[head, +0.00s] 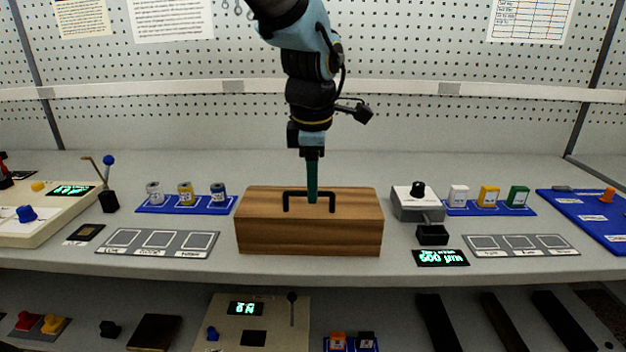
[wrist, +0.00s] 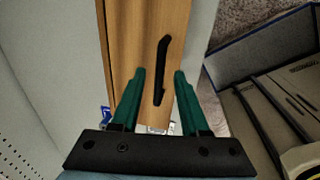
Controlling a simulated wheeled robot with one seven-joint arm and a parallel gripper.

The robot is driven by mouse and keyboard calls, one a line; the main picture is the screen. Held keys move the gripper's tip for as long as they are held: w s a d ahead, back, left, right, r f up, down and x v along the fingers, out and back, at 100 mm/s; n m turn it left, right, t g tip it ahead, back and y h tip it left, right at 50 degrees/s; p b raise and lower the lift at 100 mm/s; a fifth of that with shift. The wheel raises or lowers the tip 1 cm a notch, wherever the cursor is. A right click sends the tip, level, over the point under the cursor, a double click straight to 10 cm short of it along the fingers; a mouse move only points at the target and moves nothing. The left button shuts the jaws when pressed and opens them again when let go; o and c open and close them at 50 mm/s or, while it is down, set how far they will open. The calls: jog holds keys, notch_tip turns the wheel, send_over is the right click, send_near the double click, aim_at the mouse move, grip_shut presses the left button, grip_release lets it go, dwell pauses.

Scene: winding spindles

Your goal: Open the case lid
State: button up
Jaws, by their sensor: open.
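The wooden case (head: 309,237) stands at the middle of the bench shelf, and its lid (head: 262,201) looks shut. A black bar handle (head: 296,192) is fixed on top of the lid. My gripper (head: 312,199) points down over the lid, and its green fingers overlap the handle in the head view. In the wrist view my gripper (wrist: 160,72) is open, with the black handle (wrist: 162,70) showing between its two fingers. I cannot tell whether either finger touches the handle. The case (wrist: 146,30) also shows in the wrist view.
Left of the case are a blue tray (head: 160,205) with several small spools and a grey pad plate (head: 158,243). Right of it are a grey device (head: 412,205), a small display (head: 441,258) and another blue tray (head: 470,209). A pegboard wall stands behind.

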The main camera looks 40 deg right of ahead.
grip_shut()
dwell(0.4)
dwell(1.1)
